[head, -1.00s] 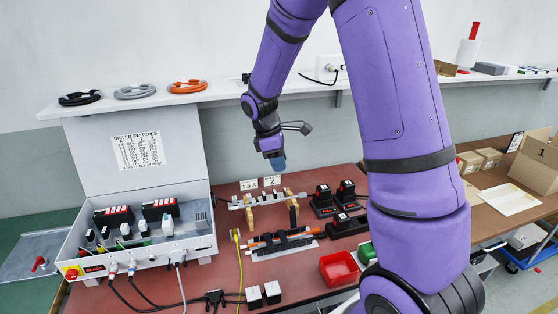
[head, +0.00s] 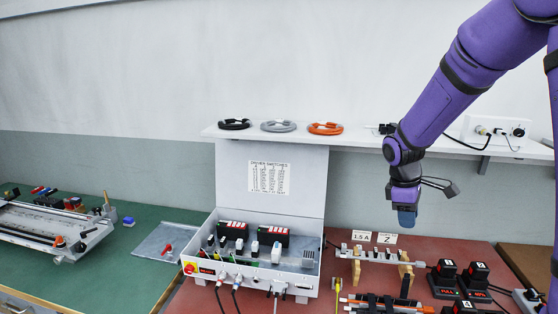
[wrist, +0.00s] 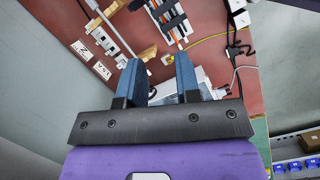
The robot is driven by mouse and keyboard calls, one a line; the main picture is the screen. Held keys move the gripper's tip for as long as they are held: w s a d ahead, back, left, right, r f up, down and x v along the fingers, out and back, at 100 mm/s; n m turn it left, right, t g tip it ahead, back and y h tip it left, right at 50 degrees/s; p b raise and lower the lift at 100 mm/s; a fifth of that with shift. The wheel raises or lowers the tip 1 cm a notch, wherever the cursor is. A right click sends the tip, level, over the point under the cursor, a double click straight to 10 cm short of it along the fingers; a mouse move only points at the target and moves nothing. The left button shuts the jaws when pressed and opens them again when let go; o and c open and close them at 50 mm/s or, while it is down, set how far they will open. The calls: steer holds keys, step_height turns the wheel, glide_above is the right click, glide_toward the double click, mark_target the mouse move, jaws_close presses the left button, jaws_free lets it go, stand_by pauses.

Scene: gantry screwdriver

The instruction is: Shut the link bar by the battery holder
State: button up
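My gripper (head: 405,218) hangs above and in front of a pale metal rail (head: 372,256) on wooden blocks on the red bench. In the wrist view my gripper (wrist: 158,60) has its two blue fingers apart with nothing held between them. An orange-and-black slotted assembly (head: 385,304) lies at the bottom edge of the head view; it also shows beyond the fingers in the wrist view (wrist: 170,22). I cannot tell for sure which part is the link bar or the battery holder, nor the bar's position.
An open grey control box (head: 250,270) with switches and cables stands left of the rail. Batteries on chargers (head: 446,277) stand to the right. A shelf (head: 365,138) with coiled cables runs behind the arm. A green bench (head: 95,275) is at far left.

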steer(key=s+a+r+m+t+y, duration=0.1)
steer(key=s+a+r+m+t, duration=0.1)
steer(key=s+r, duration=0.4)
steer(key=s+a+r+m+t, duration=0.2)
steer(key=s+r+m, duration=0.2)
steer(key=s, duration=0.7)
steer(key=s+a+r+m+t+y, duration=0.1)
steer(key=s+a+r+m+t, duration=0.1)
steer(key=s+r, duration=0.6)
steer(key=shift+s+a+r+m+y, duration=0.3)
steer(key=shift+a+r+m, duration=0.15)
steer(key=shift+m, duration=0.65)
steer(key=shift+w, duration=0.1)
